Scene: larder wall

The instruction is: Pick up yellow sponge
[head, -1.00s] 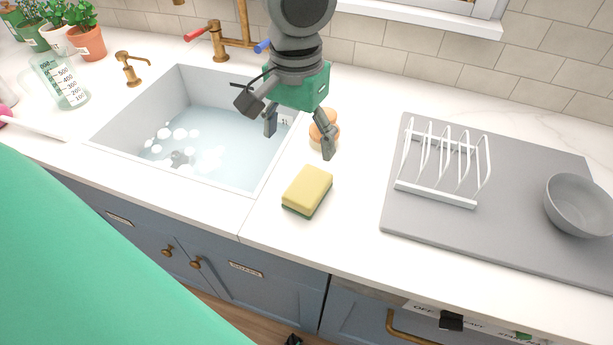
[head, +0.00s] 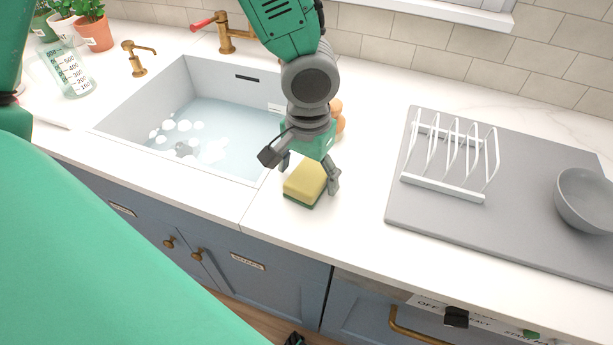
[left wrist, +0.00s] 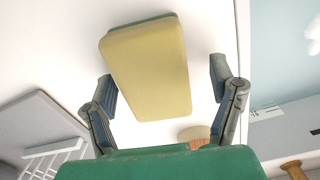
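The yellow sponge (head: 305,181) with a green scouring layer underneath lies on the white counter just right of the sink. My left gripper (head: 309,177) is open and empty, its fingers spread on either side of the sponge from above. In the left wrist view the sponge (left wrist: 148,65) shows between the two open fingers (left wrist: 163,85), with gaps on both sides. It sits slightly tilted relative to them. Part of the sponge's far side is hidden behind the gripper in the head view.
The sink (head: 150,98) with soapy water is at left. A grey mat (head: 400,212) with a white rack (head: 445,187) and grey bowl (head: 585,200) is at right. Counter in front of the mat is clear.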

